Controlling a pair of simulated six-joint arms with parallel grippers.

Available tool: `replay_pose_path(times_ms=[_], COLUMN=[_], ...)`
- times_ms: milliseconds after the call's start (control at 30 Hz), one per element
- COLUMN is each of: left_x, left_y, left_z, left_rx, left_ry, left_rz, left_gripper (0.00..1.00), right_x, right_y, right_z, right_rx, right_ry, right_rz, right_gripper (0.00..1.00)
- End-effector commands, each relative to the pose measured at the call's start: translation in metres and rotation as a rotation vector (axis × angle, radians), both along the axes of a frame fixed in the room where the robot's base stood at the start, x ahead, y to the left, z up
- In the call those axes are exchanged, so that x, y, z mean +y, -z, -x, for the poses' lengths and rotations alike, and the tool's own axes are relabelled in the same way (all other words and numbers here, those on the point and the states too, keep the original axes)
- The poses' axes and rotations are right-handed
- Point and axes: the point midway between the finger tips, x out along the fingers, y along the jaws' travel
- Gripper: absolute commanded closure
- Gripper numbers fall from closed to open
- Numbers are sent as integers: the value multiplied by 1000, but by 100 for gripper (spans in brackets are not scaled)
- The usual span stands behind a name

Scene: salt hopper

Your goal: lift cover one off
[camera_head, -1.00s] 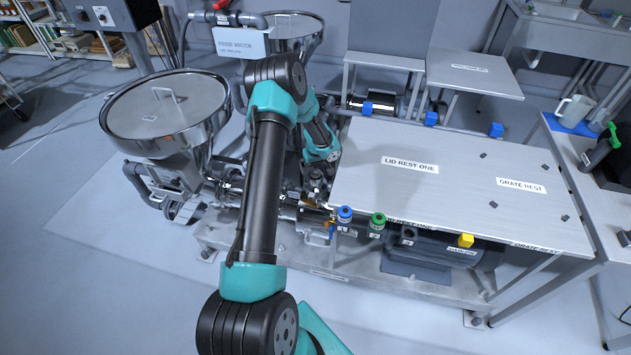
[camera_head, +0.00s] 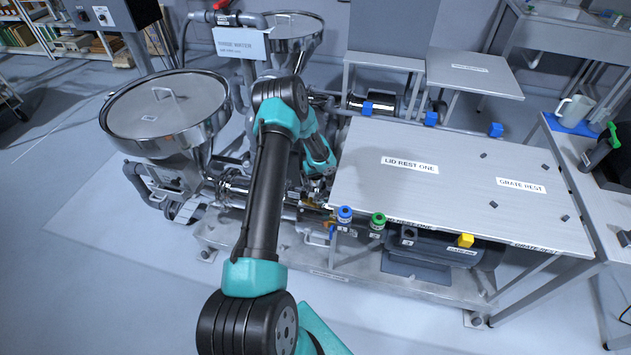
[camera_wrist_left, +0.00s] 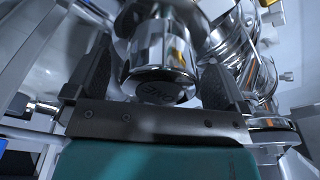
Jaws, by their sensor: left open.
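My left gripper (camera_head: 316,190) is low among the pipework, just left of the steel table. In the left wrist view its two dark fingers (camera_wrist_left: 158,75) are open, one on each side of a shiny chrome cylinder. In the head view the arm and pipework mostly hide this part. My right gripper is not in view.
A hopper with a handled round lid (camera_head: 165,105) stands at the left, another hopper (camera_head: 292,30) behind.

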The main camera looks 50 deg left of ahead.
Motion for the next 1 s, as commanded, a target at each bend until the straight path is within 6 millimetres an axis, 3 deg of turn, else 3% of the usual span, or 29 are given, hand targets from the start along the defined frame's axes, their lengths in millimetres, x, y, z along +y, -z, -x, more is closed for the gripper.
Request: replay_pose_path(times_ms=[567, 1000], left_x=[1, 1], left_y=[6, 7], left_z=[0, 0], left_rx=[0, 0], left_ry=[-1, -1], left_rz=[0, 0], left_gripper=[0, 42], right_x=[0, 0], right_y=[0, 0], right_z=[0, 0], right_rx=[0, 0], right_ry=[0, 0], right_rz=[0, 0], right_gripper=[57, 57])
